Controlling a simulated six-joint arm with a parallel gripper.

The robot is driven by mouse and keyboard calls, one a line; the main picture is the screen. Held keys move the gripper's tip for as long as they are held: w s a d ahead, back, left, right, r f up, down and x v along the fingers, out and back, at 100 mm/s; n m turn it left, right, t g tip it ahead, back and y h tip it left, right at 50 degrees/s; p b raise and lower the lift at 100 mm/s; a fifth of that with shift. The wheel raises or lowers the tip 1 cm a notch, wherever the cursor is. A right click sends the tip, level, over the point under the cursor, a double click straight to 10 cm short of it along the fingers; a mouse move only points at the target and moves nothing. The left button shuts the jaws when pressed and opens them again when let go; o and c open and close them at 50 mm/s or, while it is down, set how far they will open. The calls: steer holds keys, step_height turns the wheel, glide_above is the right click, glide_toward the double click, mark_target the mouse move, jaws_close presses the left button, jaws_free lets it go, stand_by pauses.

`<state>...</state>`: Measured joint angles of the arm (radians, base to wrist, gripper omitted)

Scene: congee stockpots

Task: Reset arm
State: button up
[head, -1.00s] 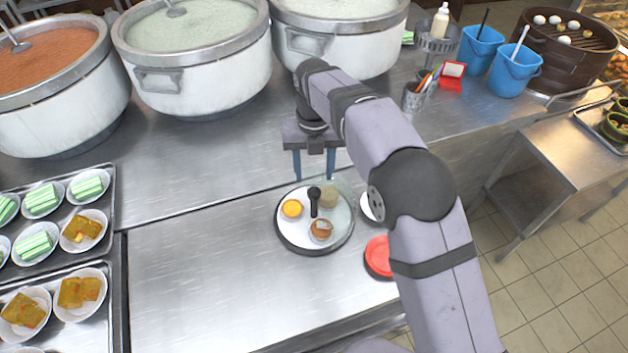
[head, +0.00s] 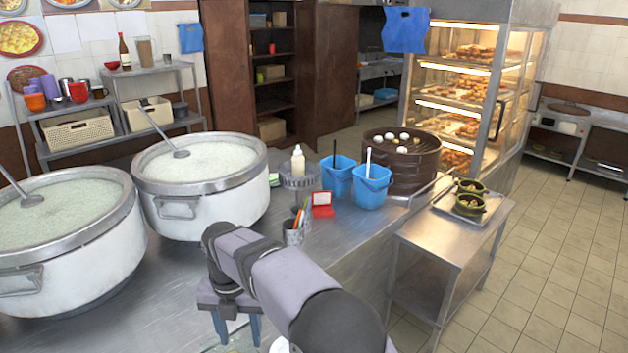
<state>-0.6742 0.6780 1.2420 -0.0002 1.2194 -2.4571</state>
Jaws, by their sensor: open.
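My gripper (head: 238,334) is at the bottom of the head view, left of centre. Its two blue fingers point down and stand apart, with nothing between them. My grey-lilac arm reaches to it from the bottom right. The gripper is over the steel counter (head: 330,254), near the frame's bottom edge. Only slivers of pale items show below and beside the fingers. Most of what lies under the gripper is out of frame or behind the arm.
White congee stockpots (head: 208,212) with ladles stand left of the arm. Behind it are a utensil cup (head: 293,234), a red box (head: 322,207), blue buckets (head: 371,188) and a steamer (head: 405,160). A side table (head: 455,240) and open floor lie to the right.

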steer(key=s+d+m, duration=0.2)
steer(key=d+m, duration=0.7)
steer(key=d, duration=0.1)
steer(key=s+d+m, duration=0.2)
steer(key=d+m, duration=0.7)
steer(key=s+d+f+m, duration=0.4)
steer(key=s+d+m, duration=0.9)
steer(key=m, duration=0.4)
steer(key=shift+s+f+m, duration=0.2)
steer(key=shift+s+m, duration=0.2)
steer(key=shift+s, duration=0.1)
